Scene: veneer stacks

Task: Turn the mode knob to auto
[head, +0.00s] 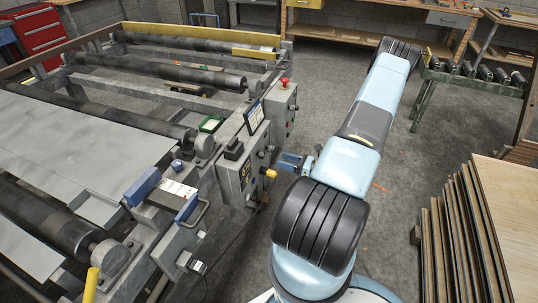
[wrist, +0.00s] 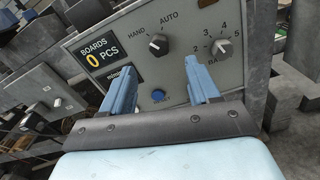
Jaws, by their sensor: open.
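The mode knob (wrist: 158,44) is a dark round knob on a grey control panel (wrist: 208,22), below the labels HAND and AUTO. A small pale mark shows on its left part, on the HAND side; its exact direction is hard to read. My gripper (wrist: 158,70) is open with its two blue fingers apart, empty and in front of the panel. In the wrist view the knob appears above and between the fingertips, apart from them. In the head view my gripper (head: 292,162) is just right of the control box, whose front is seen at a steep angle.
A second numbered knob (wrist: 223,48) is right of the mode knob. A roller machine (head: 165,72) fills the left; veneer stacks (head: 450,240) stand right.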

